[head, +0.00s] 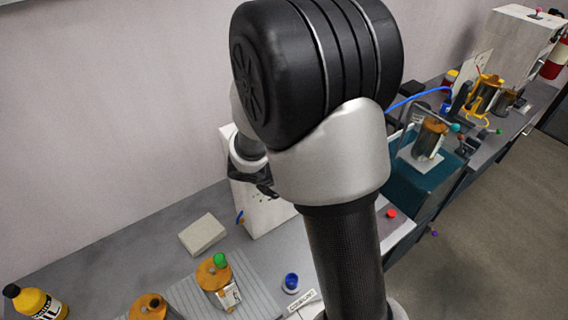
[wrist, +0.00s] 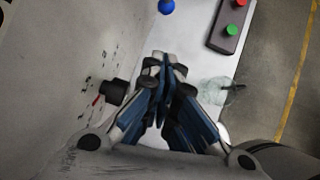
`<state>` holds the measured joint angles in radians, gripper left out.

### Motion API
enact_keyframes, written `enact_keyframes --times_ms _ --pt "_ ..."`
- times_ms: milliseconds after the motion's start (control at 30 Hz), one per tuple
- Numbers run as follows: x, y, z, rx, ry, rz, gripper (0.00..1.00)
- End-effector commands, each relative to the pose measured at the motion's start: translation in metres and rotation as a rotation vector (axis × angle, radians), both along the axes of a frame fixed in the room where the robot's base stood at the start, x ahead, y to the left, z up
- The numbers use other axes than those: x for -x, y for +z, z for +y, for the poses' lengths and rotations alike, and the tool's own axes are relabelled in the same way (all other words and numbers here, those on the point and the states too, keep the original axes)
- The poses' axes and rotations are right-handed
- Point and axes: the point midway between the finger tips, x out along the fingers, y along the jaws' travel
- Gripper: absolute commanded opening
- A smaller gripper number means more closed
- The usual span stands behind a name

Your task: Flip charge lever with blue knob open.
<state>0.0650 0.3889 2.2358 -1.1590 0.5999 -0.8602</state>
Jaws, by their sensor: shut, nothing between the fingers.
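My gripper (wrist: 163,62) is shut and empty in the wrist view, its fingertips together beside a light grey upright panel. A round blue knob (wrist: 166,6) shows at the top edge of the wrist view, beyond the fingertips and apart from them. Its lever is not clear to see. In the head view, dark parts of my gripper (head: 264,184) show left of my arm, in front of a white box (head: 262,210). My arm hides much of that box and what lies behind it.
A black knob (wrist: 115,92) stands out from the panel close left of my fingers. A dark control box (wrist: 226,40) with red and green buttons lies at upper right. In the head view, orange-topped canisters (head: 215,275) and a blue cup-like piece (head: 291,281) stand on the bench.

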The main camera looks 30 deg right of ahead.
Motion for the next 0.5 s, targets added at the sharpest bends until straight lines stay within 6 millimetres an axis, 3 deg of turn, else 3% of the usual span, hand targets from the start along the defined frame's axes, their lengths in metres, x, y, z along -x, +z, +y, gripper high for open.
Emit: enact_keyframes --times_ms 500 --pt "-0.0021 -0.0103 -0.0043 0.004 0.015 0.012 0.00"
